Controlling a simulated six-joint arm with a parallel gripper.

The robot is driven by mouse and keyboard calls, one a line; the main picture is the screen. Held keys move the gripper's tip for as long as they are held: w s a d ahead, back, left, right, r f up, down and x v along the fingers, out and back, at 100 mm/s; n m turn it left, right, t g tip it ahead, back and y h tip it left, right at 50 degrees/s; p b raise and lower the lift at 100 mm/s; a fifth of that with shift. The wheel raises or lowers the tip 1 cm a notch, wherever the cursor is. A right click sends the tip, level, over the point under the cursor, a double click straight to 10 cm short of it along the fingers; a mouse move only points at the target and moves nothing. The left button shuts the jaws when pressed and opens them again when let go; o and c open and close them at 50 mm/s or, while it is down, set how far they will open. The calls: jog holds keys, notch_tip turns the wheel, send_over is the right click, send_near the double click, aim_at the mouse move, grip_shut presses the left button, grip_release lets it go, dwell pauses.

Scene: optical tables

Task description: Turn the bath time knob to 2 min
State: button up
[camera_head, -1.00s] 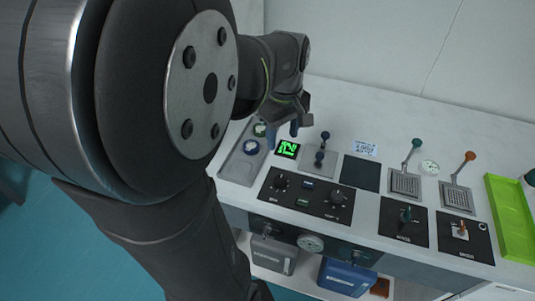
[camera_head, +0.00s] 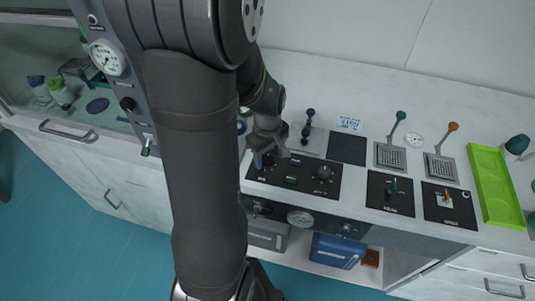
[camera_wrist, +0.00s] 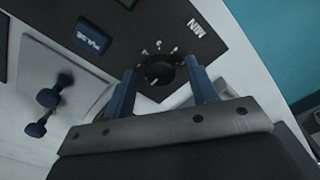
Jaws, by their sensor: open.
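A black round knob (camera_wrist: 158,71) with small white marks around it and the letters MIN beside it shows in the wrist view. It sits on a dark control panel (camera_head: 297,186) on the counter. The panel's right knob (camera_head: 324,172) is clear of my gripper in the head view. My gripper (camera_head: 268,160) is over the panel's left end, where it hides the left knob. In the wrist view my gripper (camera_wrist: 162,72) is open, with one blue finger on each side of the MIN knob. I cannot tell whether the fingers touch it, nor read its setting.
A metal plate with dark-blue levers (camera_head: 308,122) stands just behind the panel. Two more black panels (camera_head: 391,193) and a green tray (camera_head: 494,185) lie to the right. A blue box (camera_head: 338,250) is on the shelf below.

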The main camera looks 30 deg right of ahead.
jog(key=shift+f, duration=0.1)
jog(key=c, duration=1)
jog(key=shift+o, duration=0.2)
jog(key=shift+m, duration=0.3)
jog(key=m, duration=0.3)
jog(key=shift+m, duration=0.4)
jog(key=m, duration=0.4)
jog(key=shift+m, duration=0.3)
jog(key=m, duration=0.8)
jog(key=shift+w+m, duration=0.1)
jog(key=shift+m, duration=0.2)
